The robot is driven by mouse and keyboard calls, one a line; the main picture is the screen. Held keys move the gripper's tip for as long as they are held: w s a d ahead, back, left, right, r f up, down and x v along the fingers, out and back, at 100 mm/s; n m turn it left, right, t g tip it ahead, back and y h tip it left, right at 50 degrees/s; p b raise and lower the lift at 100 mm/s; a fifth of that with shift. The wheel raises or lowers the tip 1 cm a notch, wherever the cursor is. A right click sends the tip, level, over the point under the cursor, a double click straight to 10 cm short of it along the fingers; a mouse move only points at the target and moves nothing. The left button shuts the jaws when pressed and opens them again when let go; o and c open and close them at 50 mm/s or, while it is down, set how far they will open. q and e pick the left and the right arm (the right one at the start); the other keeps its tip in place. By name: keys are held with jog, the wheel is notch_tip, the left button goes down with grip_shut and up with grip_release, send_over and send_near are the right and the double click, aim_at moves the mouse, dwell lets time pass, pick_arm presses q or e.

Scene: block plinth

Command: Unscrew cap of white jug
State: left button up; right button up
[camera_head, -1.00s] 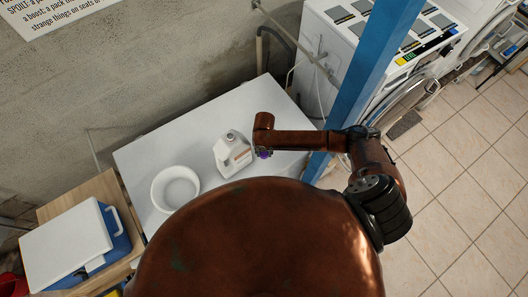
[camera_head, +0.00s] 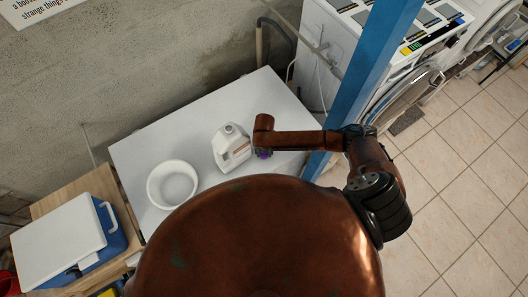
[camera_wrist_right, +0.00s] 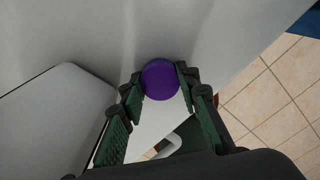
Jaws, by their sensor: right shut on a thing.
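The white jug (camera_head: 234,152) stands upright on the pale table, with a label on its side. Its top (camera_head: 230,129) looks whitish, and the head view is too small to tell if a cap is on it. My right gripper (camera_wrist_right: 159,76) is shut on a purple round thing (camera_wrist_right: 160,80), held between its fingertips. In the head view the purple thing (camera_head: 264,154) shows under my right wrist, just right of the jug. I cannot tell if it is the jug's cap. My left gripper is not in view.
A white bowl (camera_head: 172,184) stands left of the jug on the table (camera_head: 150,142). A blue cooler with a white lid (camera_head: 58,243) is on a wooden surface at the left. A blue post (camera_head: 365,75) rises at the table's right end. The table behind the jug is clear.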

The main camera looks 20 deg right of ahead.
jog(key=shift+f, duration=0.1)
dwell(0.3)
jog(key=o, duration=1.4)
jog(key=shift+c, duration=0.2)
notch_tip(320, 180, up, 12)
jog(key=shift+a+f, duration=0.1)
